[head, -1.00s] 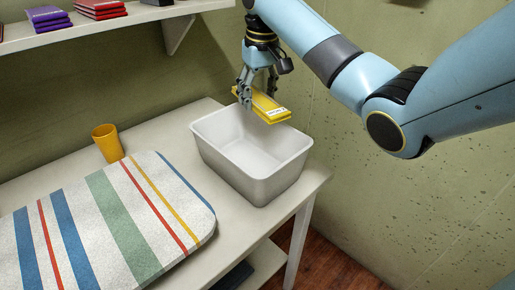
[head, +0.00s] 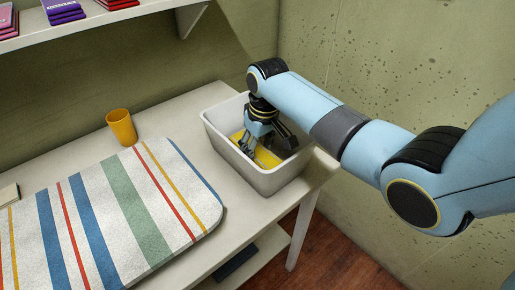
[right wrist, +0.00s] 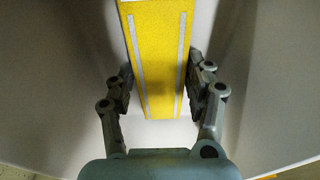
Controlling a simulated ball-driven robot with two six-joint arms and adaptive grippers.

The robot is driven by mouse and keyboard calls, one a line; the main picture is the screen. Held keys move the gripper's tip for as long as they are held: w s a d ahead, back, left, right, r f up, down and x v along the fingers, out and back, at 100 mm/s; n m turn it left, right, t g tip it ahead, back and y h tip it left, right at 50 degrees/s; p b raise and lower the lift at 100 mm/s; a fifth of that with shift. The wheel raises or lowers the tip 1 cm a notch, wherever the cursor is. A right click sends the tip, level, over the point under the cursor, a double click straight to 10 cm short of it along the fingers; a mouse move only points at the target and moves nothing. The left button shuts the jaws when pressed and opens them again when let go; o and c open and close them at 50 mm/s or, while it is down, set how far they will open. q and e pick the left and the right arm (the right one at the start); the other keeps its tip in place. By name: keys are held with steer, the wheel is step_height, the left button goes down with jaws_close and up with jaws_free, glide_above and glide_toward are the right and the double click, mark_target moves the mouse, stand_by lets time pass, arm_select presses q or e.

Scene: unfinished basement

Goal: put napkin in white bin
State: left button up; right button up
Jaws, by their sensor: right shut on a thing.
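The napkin (head: 267,158), a yellow folded piece with pale stripes, is down inside the white bin (head: 281,181) on the table. My right gripper (head: 254,146) reaches into the bin from above and is shut on the napkin. In the right wrist view, the napkin (right wrist: 155,60) stands between the two fingers (right wrist: 160,78), with pale bin walls around it. Whether the napkin touches the bin floor I cannot tell. The gripper hides part of it. My left gripper is not in view.
A yellow cup (head: 121,127) stands left of the bin, and a striped mat (head: 128,215) covers the table's front left. A wall shelf (head: 100,28) holds several folded coloured items. The bin stands near the table's right end, close to the wall.

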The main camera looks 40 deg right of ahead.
mark_target(262, 155)
steer(key=shift+f, duration=0.15)
steer(key=o, duration=1.1)
steer(key=shift+o, duration=0.2)
step_height(262, 155, up, 12)
steer(key=s+p, duration=0.1)
steer(key=shift+s, duration=0.35)
steer(key=shift+d, duration=0.1)
